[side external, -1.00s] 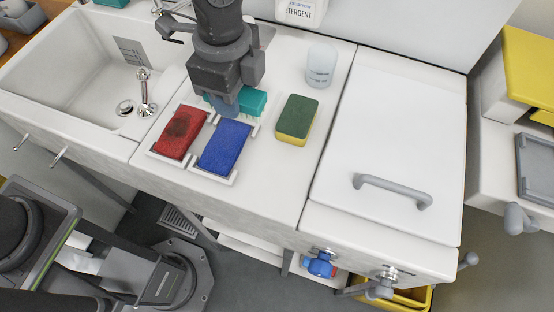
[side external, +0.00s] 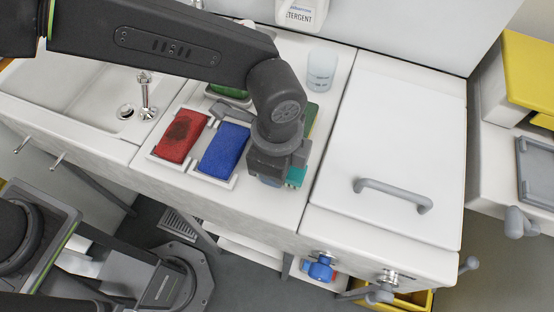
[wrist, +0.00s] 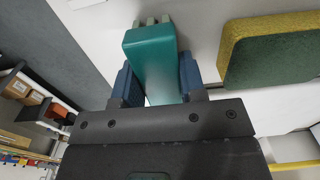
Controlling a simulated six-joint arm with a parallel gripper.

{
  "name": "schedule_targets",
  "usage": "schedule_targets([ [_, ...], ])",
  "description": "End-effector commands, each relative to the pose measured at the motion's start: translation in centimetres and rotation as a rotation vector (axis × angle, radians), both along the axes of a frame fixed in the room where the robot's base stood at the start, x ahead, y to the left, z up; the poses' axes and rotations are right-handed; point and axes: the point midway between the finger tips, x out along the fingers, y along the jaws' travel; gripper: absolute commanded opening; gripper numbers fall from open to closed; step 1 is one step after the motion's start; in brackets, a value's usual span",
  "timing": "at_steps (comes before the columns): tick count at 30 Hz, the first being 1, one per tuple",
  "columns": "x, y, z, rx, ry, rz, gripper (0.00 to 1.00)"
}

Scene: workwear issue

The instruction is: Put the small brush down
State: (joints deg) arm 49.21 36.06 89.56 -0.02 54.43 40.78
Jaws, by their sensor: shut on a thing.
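The small brush is teal with pale bristles. In the wrist view the brush (wrist: 150,60) is between the two blue fingers of my gripper (wrist: 157,78), which is shut on it. Its bristle end points away from the gripper, towards the white worktop. In the side view only a teal part of the brush (side external: 296,177) shows beside my gripper (side external: 280,172); the rest is hidden. The gripper is over the front part of the worktop (side external: 240,210), right of the blue sponge. I cannot tell whether the bristles touch the surface.
A green-and-yellow sponge (wrist: 270,50) lies close right of the brush. Behind are a clear cup (side external: 322,70) and detergent (side external: 300,12); a handled lid (side external: 390,140) is right.

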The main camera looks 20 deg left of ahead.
Motion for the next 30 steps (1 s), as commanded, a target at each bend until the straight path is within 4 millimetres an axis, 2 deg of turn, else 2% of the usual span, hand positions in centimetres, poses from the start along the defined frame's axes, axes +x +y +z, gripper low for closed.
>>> schedule_targets([
  [8,0.0,0.0,-0.2,-0.001,-0.001,0.000,0.16],
  [9,0.0,0.0,-0.2,-0.001,-0.001,0.000,0.41],
  [16,0.0,0.0,-0.2,-0.001,-0.001,0.000,0.63],
  [25,0.0,0.0,0.1,-0.002,-0.001,0.000,0.63],
  [30,0.1,-0.1,2.3,-0.005,-0.004,0.000,0.63],
])
